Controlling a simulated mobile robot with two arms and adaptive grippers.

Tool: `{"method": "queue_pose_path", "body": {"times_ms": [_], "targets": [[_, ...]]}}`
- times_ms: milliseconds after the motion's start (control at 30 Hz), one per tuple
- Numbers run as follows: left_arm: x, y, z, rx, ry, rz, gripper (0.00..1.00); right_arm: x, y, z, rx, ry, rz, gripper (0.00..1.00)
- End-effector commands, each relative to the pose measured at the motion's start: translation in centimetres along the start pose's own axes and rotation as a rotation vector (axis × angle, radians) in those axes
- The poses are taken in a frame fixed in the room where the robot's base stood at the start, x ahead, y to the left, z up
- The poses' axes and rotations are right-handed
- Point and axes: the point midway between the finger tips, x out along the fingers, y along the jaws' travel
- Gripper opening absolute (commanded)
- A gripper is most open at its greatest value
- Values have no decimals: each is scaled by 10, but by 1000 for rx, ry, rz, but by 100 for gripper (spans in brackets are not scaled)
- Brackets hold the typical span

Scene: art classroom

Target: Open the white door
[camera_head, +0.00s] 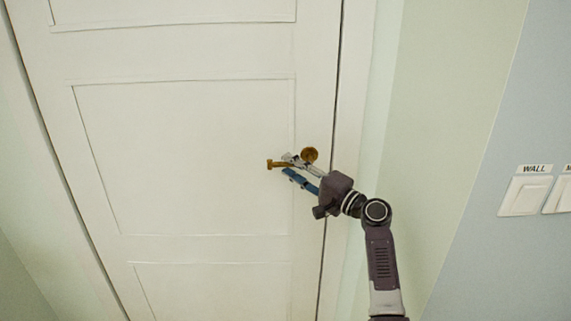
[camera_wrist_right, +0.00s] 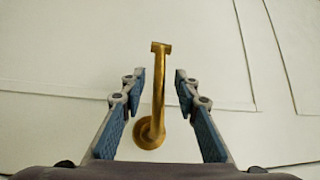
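The white door (camera_head: 190,150) fills the left and middle of the head view and looks closed in its frame. Its brass lever handle (camera_head: 273,164) sits near the door's right edge, with a round base. My right gripper (camera_head: 287,165) is at the handle. In the right wrist view, the brass handle (camera_wrist_right: 159,85) stands between the two blue-padded fingers of the right gripper (camera_wrist_right: 159,90). The fingers are apart, with a visible gap on each side of the handle, so they do not touch it. My left gripper is not in view.
White wall switches (camera_head: 525,195) under a "WALL" label are on the blue-grey wall at the right. The white door frame (camera_head: 352,100) and a pale green wall (camera_head: 445,110) lie between the door and the switches. No loose obstacle shows near the door.

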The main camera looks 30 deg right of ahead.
Motion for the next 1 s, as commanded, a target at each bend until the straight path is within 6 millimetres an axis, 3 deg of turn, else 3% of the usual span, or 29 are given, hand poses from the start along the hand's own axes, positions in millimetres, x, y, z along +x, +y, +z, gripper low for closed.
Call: {"method": "queue_pose_path", "body": {"times_ms": [200,467,733,1000], "targets": [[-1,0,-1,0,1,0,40,20,1,0,-1,0,1,29],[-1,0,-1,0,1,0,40,22,1,0,-1,0,2,29],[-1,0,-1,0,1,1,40,21,1,0,-1,0,2,1],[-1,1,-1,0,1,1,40,21,1,0,-2,0,3,0]]}}
